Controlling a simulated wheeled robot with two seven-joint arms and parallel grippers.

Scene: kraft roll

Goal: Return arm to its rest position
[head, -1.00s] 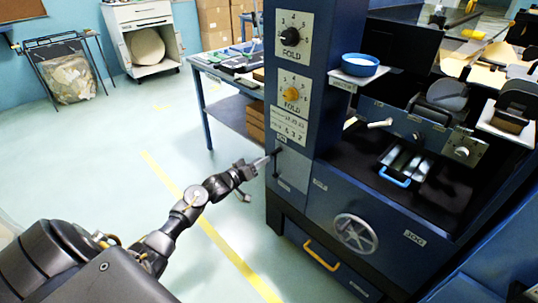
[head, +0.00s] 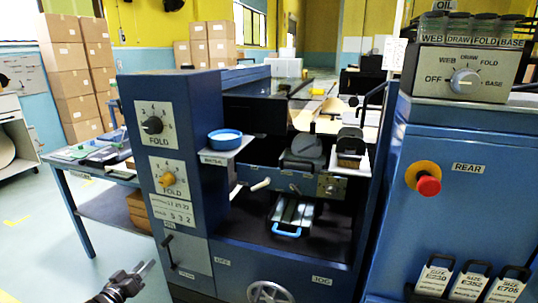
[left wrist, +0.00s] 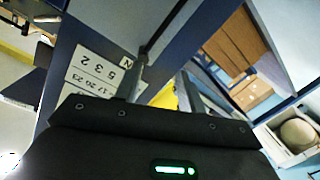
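My left gripper (head: 143,268) shows at the lower left of the head view, with only the end of the arm in the picture. It is just left of the blue machine's grey front panel (head: 190,252), which has a black handle (head: 171,254). In the left wrist view the two fingers (left wrist: 161,88) stand apart with nothing held between them. The gripper is open and empty. A label with numbers (left wrist: 95,75) is beyond the fingers. My right gripper is out of view.
The blue machine (head: 180,95) with fold dials fills the middle. A blue bowl (head: 225,138) sits on its small shelf. A second blue cabinet (head: 468,210) with a red knob (head: 428,185) stands at right. A worktable (head: 75,175) is at left. Floor at lower left is clear.

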